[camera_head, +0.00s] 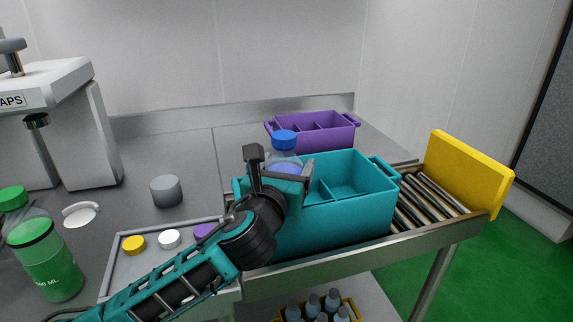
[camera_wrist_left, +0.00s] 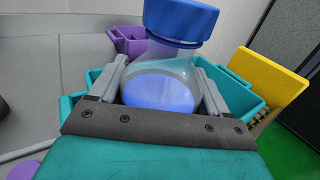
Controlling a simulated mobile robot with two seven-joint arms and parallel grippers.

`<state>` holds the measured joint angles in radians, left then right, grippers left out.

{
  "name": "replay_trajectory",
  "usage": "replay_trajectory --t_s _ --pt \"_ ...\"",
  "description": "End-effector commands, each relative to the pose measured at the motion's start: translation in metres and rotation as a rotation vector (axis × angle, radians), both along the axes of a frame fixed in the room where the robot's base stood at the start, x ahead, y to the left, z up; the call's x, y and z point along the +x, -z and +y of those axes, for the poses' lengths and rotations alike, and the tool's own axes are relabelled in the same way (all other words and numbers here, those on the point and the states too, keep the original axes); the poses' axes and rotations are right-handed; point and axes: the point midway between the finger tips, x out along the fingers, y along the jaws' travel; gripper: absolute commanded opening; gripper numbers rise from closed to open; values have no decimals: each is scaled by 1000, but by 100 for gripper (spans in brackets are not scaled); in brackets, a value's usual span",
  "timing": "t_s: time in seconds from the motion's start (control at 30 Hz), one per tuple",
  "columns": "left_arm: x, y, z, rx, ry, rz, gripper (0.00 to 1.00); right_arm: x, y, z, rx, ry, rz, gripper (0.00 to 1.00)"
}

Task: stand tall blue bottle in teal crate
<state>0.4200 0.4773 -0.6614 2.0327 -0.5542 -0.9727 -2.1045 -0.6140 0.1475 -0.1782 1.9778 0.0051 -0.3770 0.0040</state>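The tall blue bottle (camera_head: 285,169) has a blue cap, clear shoulders and blue contents, and it looks upright. My left gripper (camera_head: 280,164) has its fingers on either side of it and is shut on it. In the left wrist view the bottle (camera_wrist_left: 160,90) stands between both fingers, cap above them. The teal crate (camera_head: 335,222) has divided compartments, and the bottle is at its left end. My gripper hides the bottle's lower part, so I cannot tell how deep it sits or whether it touches the crate floor. My right gripper is not in view.
A purple crate (camera_head: 335,141) stands behind. A yellow end plate (camera_head: 467,172) closes the roller conveyor (camera_head: 430,203) at right. Left are a green bottle (camera_head: 50,262), a grey cylinder (camera_head: 166,191), a tray with coloured caps (camera_head: 120,268) and the caps machine (camera_head: 60,130).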

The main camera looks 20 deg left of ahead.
Motion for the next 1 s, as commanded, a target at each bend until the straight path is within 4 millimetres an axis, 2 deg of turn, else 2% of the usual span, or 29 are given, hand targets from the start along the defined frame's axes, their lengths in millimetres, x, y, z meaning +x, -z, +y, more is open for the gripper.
replay_trajectory --t_s 0.03,0.23,0.47,0.63,1.0 --pt "0 0 0 0 0 0 81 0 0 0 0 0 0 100" --pt "0 0 0 0 0 0 100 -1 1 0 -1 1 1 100" --pt "0 -1 0 0 0 -1 100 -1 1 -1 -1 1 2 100" --pt "0 -15 0 -2 1 -4 100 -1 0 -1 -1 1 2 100" --pt "-79 -12 -3 1 3 2 100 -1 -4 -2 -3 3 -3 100"
